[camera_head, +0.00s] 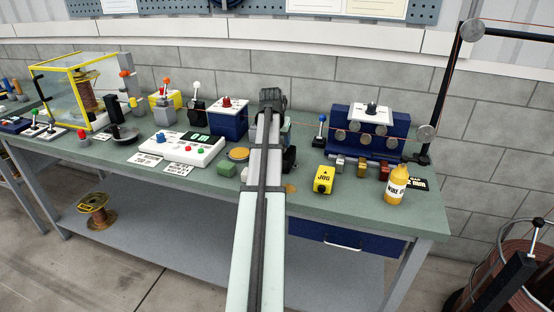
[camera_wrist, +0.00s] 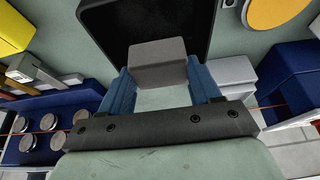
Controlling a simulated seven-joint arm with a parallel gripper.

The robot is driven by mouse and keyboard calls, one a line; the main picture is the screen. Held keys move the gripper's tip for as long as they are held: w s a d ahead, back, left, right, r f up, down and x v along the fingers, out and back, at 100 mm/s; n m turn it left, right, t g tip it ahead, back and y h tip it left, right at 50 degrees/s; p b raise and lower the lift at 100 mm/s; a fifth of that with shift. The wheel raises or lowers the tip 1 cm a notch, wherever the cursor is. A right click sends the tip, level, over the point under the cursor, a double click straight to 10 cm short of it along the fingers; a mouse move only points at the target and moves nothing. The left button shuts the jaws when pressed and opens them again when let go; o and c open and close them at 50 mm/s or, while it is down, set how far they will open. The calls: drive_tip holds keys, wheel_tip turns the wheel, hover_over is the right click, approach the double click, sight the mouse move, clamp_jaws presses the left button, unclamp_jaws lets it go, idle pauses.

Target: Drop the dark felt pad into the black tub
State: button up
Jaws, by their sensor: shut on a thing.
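The dark grey felt pad (camera_wrist: 158,62) is held between the blue fingers of my gripper (camera_wrist: 160,75) in the wrist view. The gripper is shut on it, and the pad hangs clear of the bench. The black tub (camera_wrist: 188,18) lies beyond and below the pad; in this view the pad overlaps the tub's near edge. In the head view a dark piece, probably the tub (camera_head: 289,158), shows just right of my arm. My arm hides the rest of it, and the fingers and pad are hidden there too.
A yellow JOG box (camera_head: 324,180), small metal blocks and a yellow bottle (camera_head: 396,185) stand to the right. The blue roller unit (camera_head: 371,128) and blue box (camera_head: 228,121) stand behind.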

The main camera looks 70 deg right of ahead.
drive_tip(key=shift+f, duration=0.15)
drive_tip(key=o, duration=1.1)
drive_tip(key=v, duration=1.4)
drive_tip(key=shift+f, duration=0.1)
